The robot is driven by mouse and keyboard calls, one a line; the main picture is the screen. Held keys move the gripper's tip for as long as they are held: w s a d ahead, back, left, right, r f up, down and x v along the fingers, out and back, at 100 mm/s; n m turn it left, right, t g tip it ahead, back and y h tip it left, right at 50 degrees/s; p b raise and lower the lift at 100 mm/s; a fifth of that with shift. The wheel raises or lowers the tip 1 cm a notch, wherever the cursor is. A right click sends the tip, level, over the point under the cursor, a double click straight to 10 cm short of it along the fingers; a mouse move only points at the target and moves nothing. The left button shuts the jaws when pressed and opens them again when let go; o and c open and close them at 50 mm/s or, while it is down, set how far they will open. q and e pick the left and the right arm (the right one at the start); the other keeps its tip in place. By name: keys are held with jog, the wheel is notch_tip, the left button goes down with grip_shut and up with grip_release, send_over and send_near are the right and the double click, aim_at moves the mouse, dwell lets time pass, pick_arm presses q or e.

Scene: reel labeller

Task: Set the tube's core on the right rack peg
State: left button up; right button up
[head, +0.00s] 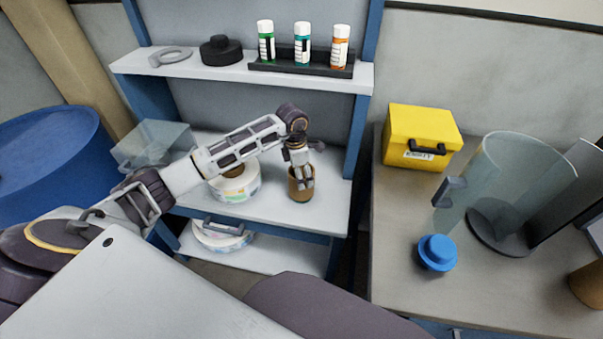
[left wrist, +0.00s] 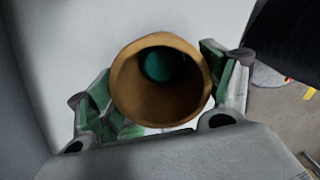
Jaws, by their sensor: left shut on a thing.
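The brown cardboard core (head: 302,187) stands roughly upright over the right part of the middle rack shelf (head: 325,205). My left gripper (head: 301,176) is shut on it from above. In the left wrist view the hollow core (left wrist: 127,88) sits between the two fingers (left wrist: 163,95), and a round teal thing (left wrist: 158,64) shows inside its bore, possibly the right peg's top. The peg's body is hidden, and I cannot tell how far down the core is. A white label reel (head: 235,188) with a brown core lies left on that shelf. My right gripper is out of view.
The top shelf (head: 215,70) holds a grey ring, a black part and several capped bottles in a dark tray. Another reel (head: 222,238) lies on the lower shelf. The right table carries a yellow box (head: 420,135), a blue knob (head: 437,252) and a clear cylinder (head: 510,180).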

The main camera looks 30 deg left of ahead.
pick_arm(q)
jog(key=shift+f, duration=0.45)
jog(key=o, duration=1)
jog(key=shift+r, duration=0.1)
notch_tip(320, 180, up, 8)
jog(key=shift+s+a, duration=0.3)
jog(key=shift+a, duration=0.1)
dwell(1.1)
